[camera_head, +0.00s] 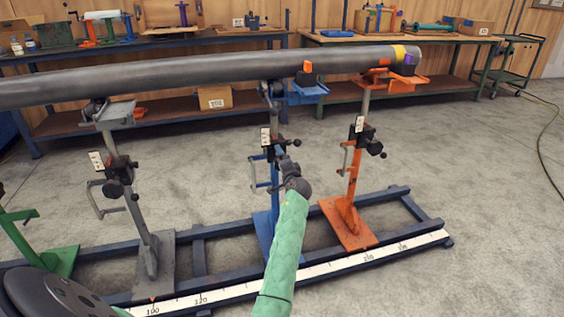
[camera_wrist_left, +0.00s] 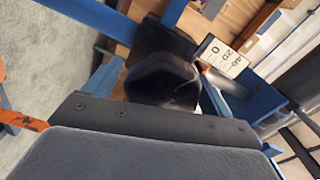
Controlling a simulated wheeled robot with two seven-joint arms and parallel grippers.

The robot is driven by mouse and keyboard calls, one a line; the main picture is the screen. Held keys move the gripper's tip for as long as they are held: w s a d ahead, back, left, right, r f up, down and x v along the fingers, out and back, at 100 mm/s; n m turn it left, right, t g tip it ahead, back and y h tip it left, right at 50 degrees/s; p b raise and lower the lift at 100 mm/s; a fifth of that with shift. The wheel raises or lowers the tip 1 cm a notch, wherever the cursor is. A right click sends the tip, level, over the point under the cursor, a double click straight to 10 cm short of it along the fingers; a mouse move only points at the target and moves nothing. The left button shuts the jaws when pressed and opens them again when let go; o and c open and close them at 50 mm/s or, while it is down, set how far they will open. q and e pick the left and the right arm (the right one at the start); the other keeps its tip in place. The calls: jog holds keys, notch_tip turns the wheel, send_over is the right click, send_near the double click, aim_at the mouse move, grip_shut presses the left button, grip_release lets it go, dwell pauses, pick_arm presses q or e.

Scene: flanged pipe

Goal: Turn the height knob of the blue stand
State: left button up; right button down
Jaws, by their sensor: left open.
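The blue stand (camera_head: 266,212) stands on the rail in the middle of the head view, with a black clamp block and a white scale plate on its post. My left gripper (camera_head: 287,164), at the end of the green-sleeved arm, is at this clamp and covers part of it. In the left wrist view a black knob (camera_wrist_left: 163,82) lies straight ahead of the open left gripper (camera_wrist_left: 163,92), between its fingers. I cannot tell whether the fingers touch it. The scale plate (camera_wrist_left: 222,56) is just beyond. My right gripper is not in view.
A long grey pipe (camera_head: 190,74) lies across the stands. The orange stand (camera_head: 348,220) is close to the right, the grey stand (camera_head: 147,240) to the left. A blue rail frame with a white ruler (camera_head: 345,263) runs below. Workbenches line the back; floor at right is clear.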

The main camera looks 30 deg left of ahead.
pick_arm(q)
jog(key=v, duration=0.7)
jog(key=shift+s+d+p, duration=0.25)
jog(key=shift+s+p, duration=0.05)
jog(key=shift+p, duration=0.15)
